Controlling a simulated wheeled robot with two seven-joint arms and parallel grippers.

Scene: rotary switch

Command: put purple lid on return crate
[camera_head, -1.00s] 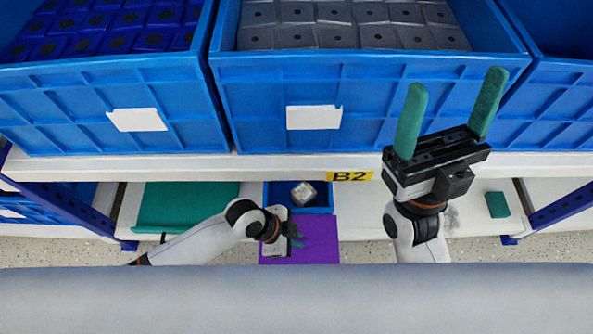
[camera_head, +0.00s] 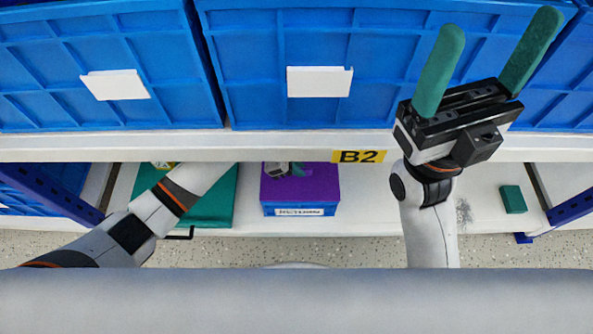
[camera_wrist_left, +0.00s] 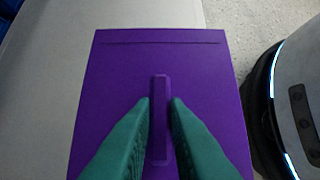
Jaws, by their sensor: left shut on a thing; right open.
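The purple lid (camera_head: 318,184) lies over the top of the small blue return crate (camera_head: 299,210) on the lower shelf, its edges about in line with the crate. In the left wrist view the lid (camera_wrist_left: 112,80) fills the middle, with a raised purple handle bar (camera_wrist_left: 160,88) along it. My left gripper (camera_head: 290,169) is at the lid, its green fingers (camera_wrist_left: 160,108) shut on the handle from both sides. The inside of the crate is hidden. Whether the lid is fully seated cannot be told. My right gripper (camera_head: 490,62) is open and empty in front of the upper shelf.
Large blue bins (camera_head: 400,65) with white labels stand on the upper shelf, whose edge (camera_head: 240,146) overhangs the crate. A green flat case (camera_head: 210,205) lies left of the crate. A small green block (camera_head: 513,199) sits to the right. Blue posts flank the lower shelf.

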